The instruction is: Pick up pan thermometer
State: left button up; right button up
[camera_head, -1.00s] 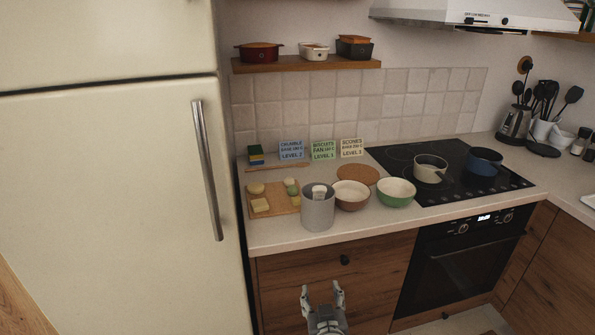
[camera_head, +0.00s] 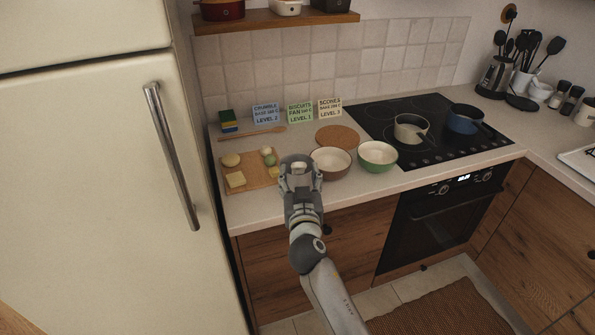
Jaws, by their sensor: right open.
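My right gripper (camera_head: 299,176) reaches up from the bottom of the picture to the front edge of the counter. Its fingers are spread apart, over or just in front of a grey canister (camera_head: 294,159). The gripper and wrist hide most of the canister, so I cannot tell whether they touch. No pan thermometer can be made out for sure now; anything inside the canister is hidden by the gripper. My left gripper is not in view.
A cutting board (camera_head: 262,179) with food pieces lies left of the canister. A brown bowl (camera_head: 330,163) and a green bowl (camera_head: 377,156) stand close on its right. Behind are a cork mat (camera_head: 338,135) and several label cards. A cooktop (camera_head: 388,112) holds two pots.

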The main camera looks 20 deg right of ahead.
aim_at(299, 169)
jog(key=p+x, duration=0.1)
jog(key=x, duration=0.2)
jog(key=shift+w+r, duration=0.1)
jog(key=shift+r, duration=0.1)
jog(key=shift+w+d+f, duration=0.15)
jog(key=shift+w+d, duration=0.05)
jog(key=shift+w, duration=0.4)
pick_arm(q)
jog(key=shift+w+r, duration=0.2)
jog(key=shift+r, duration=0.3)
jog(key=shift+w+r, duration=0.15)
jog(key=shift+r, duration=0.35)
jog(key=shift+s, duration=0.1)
pick_arm(e)
jog(key=c, duration=1.2)
